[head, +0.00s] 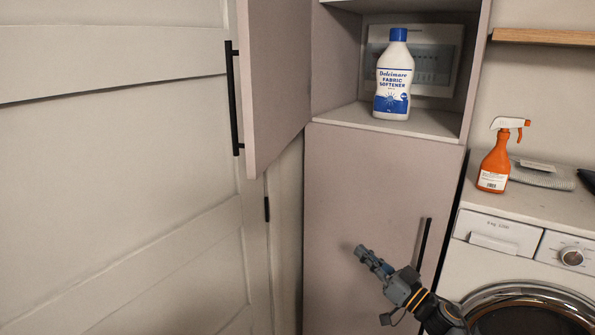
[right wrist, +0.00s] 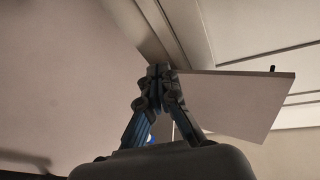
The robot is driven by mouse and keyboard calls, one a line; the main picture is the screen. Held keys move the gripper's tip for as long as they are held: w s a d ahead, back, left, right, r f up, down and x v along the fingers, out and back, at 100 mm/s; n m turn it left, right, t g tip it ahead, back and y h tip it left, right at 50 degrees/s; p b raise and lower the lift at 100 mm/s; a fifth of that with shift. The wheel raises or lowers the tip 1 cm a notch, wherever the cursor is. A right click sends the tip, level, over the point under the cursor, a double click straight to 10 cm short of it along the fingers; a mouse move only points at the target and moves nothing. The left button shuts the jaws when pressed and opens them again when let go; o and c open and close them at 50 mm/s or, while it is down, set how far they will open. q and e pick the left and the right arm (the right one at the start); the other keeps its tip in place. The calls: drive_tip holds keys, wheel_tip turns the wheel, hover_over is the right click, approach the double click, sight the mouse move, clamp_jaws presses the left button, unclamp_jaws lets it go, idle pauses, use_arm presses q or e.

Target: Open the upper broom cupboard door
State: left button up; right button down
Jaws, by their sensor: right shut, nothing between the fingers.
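The upper broom cupboard door (head: 275,85) stands wide open, swung out to the left in the head view. Its black bar handle (head: 233,98) shows at the door's left edge, clear of any gripper. The open upper compartment (head: 350,116) holds a white and blue fabric softener bottle (head: 394,78). My right gripper (head: 362,252) is shut and empty in front of the lower door, below the compartment. In the right wrist view its fingertips (right wrist: 160,72) meet. A pale panel beside them, seemingly the open door (right wrist: 240,98), shows there too. My left gripper is not in view.
The lower cupboard door (head: 350,190) is closed, with a black vertical handle (head: 423,243). A washing machine (head: 510,280) stands at the right, with an orange spray bottle (head: 494,165) on top. A large panelled white door (head: 120,150) fills the left.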

drive_tip(key=s+a+r+n+g+y, duration=0.2)
drive_tip(key=r+n+g+y, duration=0.1)
drive_tip(key=r, duration=0.6)
drive_tip(key=s+a+r+n+g+y, duration=0.2)
drive_tip(key=s+r+n+g+y, duration=0.15)
drive_tip(key=r, duration=0.55)
drive_tip(key=n+g+h, duration=0.2)
drive_tip(key=n+g, duration=0.1)
drive_tip(key=g, duration=0.2)
approach(264, 168)
drive_tip(key=p+x, duration=0.2)
drive_tip(key=x, duration=0.1)
drive_tip(key=p+x, duration=0.2)
drive_tip(key=shift+s+a+r, duration=0.1)
drive_tip(key=shift+a+r, duration=0.05)
drive_tip(key=shift+a, duration=0.9)
drive_tip(key=shift+w, duration=0.25)
drive_tip(key=w+p+x, duration=0.1)
drive_tip(key=p+x, duration=0.5)
drive_tip(key=x, duration=1)
drive_tip(key=shift+w+d, duration=0.2)
drive_tip(key=shift+w, duration=0.1)
